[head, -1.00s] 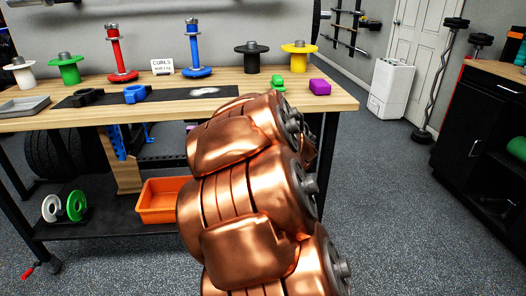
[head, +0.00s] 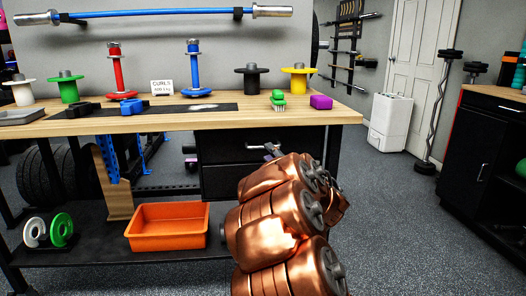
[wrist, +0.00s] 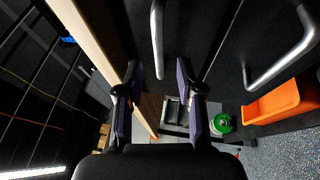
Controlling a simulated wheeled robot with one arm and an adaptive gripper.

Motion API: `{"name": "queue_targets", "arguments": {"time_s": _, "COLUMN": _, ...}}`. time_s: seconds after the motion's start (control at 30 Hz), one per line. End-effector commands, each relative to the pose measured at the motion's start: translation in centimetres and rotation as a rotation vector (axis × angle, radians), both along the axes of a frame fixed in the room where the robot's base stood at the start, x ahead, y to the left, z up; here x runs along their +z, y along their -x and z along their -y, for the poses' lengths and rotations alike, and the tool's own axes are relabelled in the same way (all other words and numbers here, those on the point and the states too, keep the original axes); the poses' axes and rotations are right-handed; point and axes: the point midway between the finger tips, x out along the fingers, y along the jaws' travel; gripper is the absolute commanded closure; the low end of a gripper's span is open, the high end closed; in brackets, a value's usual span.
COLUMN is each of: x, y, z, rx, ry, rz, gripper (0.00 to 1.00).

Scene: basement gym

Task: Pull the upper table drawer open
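The upper drawer (head: 226,146) sits under the right part of the wooden table top and looks closed. Its silver bar handle (wrist: 157,40) shows in the wrist view; in the head view my gripper (head: 270,152) partly covers it. In the wrist view my gripper (wrist: 158,70) is open, with one purple finger on each side of the handle's near end in the picture. I see no clear contact, and the depth between fingers and handle is hard to judge. The lower drawer (head: 222,182) is below, partly behind my arm; its handle (wrist: 285,65) shows at right in the wrist view.
An orange bin (head: 168,228) stands on the lower shelf. Floor (head: 410,230) right of the table is clear, before a black cabinet (head: 485,150).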

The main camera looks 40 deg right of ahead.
Motion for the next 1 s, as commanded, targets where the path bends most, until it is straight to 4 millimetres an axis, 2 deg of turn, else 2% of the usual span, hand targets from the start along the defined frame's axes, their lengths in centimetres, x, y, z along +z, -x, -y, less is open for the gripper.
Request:
{"name": "queue_targets", "arguments": {"time_s": 0.1, "x": 0.2, "y": -1.7, "z": 0.2, "rx": 0.007, "ry": 0.003, "rz": 0.004, "gripper": 0.63}}
{"name": "queue_targets", "arguments": {"time_s": 0.4, "x": 0.8, "y": -4.1, "z": 1.0, "rx": 0.003, "ry": 0.003, "rz": 0.002, "gripper": 0.63}}
{"name": "queue_targets", "arguments": {"time_s": 0.83, "x": 0.9, "y": -4.7, "z": 1.2, "rx": 0.000, "ry": 0.001, "rz": 0.001, "gripper": 0.63}}
{"name": "queue_targets", "arguments": {"time_s": 1.0, "x": 0.9, "y": -4.6, "z": 1.2, "rx": 0.000, "ry": 0.001, "rz": 0.001, "gripper": 0.80}}
